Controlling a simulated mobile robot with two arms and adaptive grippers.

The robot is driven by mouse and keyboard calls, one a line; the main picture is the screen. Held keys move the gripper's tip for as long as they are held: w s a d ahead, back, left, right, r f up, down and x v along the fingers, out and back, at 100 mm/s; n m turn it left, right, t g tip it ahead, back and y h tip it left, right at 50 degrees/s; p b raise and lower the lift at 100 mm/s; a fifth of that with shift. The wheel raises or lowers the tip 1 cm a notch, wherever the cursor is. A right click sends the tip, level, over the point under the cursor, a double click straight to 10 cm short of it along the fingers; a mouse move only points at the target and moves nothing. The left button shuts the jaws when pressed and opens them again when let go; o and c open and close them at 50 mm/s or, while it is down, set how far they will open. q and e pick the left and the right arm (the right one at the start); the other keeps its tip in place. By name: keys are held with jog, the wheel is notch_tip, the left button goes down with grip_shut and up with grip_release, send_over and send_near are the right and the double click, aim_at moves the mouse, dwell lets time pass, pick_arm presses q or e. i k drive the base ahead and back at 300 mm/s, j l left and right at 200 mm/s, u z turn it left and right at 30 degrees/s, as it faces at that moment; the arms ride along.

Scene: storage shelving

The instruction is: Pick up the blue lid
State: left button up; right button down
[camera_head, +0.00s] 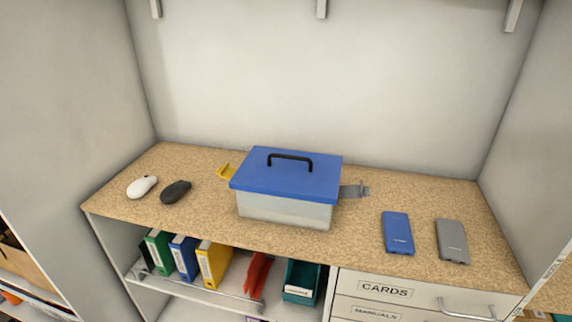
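The blue lid (284,176) lies flat on top of a pale grey box (284,210) in the middle of the worktop. A black handle (290,159) stands up from the lid's centre. A yellow latch (226,172) sticks out at the box's left side and a grey latch (354,191) at its right side. Both latches look swung outward. Neither of my grippers is in view.
On the speckled worktop (350,235), a white mouse (142,187) and a black mouse (175,192) lie left. A blue power bank (397,232) and a grey one (452,241) lie right. Binders (212,262) stand below, beside a drawer labelled CARDS (385,290). Walls close the back and sides.

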aim_at(292, 174)
jog(key=i+j, duration=0.1)
jog(key=j, duration=0.45)
jog(key=i+j, duration=0.1)
jog(key=j, duration=0.4)
jog(key=i+j+z, duration=0.1)
jog(key=j, duration=0.45)
